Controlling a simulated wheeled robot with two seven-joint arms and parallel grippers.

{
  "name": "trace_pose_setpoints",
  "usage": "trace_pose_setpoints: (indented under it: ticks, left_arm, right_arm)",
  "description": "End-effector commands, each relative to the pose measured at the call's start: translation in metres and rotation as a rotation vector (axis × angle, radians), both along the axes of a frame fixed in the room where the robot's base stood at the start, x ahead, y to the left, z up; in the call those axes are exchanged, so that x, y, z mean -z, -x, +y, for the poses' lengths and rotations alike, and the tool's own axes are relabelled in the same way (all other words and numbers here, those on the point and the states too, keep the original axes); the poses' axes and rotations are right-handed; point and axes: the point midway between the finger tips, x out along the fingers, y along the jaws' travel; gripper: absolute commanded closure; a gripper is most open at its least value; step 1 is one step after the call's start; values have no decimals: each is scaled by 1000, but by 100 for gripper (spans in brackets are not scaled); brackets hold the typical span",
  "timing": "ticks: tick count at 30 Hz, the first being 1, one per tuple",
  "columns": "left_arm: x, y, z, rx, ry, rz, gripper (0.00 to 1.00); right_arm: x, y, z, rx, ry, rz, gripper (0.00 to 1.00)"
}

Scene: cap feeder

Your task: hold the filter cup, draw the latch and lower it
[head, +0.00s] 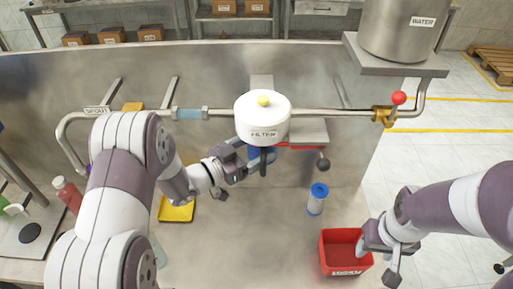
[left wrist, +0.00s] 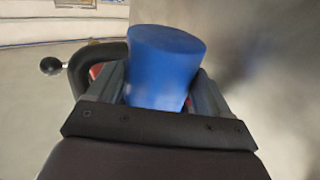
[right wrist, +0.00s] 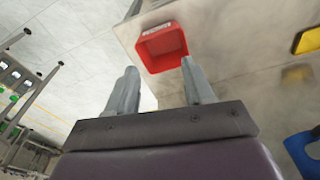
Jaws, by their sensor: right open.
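The white filter housing (head: 262,118), labelled FILTER, hangs on the pipe in the head view. The blue filter cup (head: 262,154) sits under it, partly hidden by my left gripper (head: 250,160). In the left wrist view the blue cup (left wrist: 165,65) stands between my left fingers, which close on both its sides. A red latch part (head: 298,145) with a black ball knob (head: 323,164) is right of the cup. The knob (left wrist: 51,66) and a black bar also show in the left wrist view. My right gripper (head: 376,262) is open and empty beside the red bin.
The red bin (head: 326,250) stands at the bench's front right, and also shows in the right wrist view (right wrist: 143,47). A white cartridge with blue ends (head: 316,200) stands behind it. A yellow tray (head: 176,212) lies left. The water tank (head: 400,30) is at upper right, near a red-knobbed valve (head: 398,98).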

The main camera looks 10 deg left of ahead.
Motion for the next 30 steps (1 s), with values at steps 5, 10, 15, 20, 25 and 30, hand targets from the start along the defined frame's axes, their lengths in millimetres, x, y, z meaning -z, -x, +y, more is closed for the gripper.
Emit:
trace_pose_setpoints:
  ticks: [5, 10, 15, 20, 25, 30]
  left_arm:
    - [0, 0, 0, 0, 0, -1, 56]
    - [0, 0, 0, 0, 0, -1, 56]
    - [-1, 0, 0, 0, 0, -1, 56]
    - [-1, 0, 0, 0, 0, -1, 56]
    - [-1, 0, 0, 0, 0, -1, 56]
    - [-1, 0, 0, 0, 0, -1, 56]
  right_arm:
    - [1, -3, 5, 1, -8, -16, 45]
    - [9, -29, 61, 34, -102, -218, 45]
    - [3, -51, 126, 162, -231, -595, 45]
    - [-28, -46, 138, 251, -287, -969, 45]
    - [-68, -27, 131, 257, -321, -1280, 45]
    - [-88, -18, 127, 246, -336, -1414, 45]
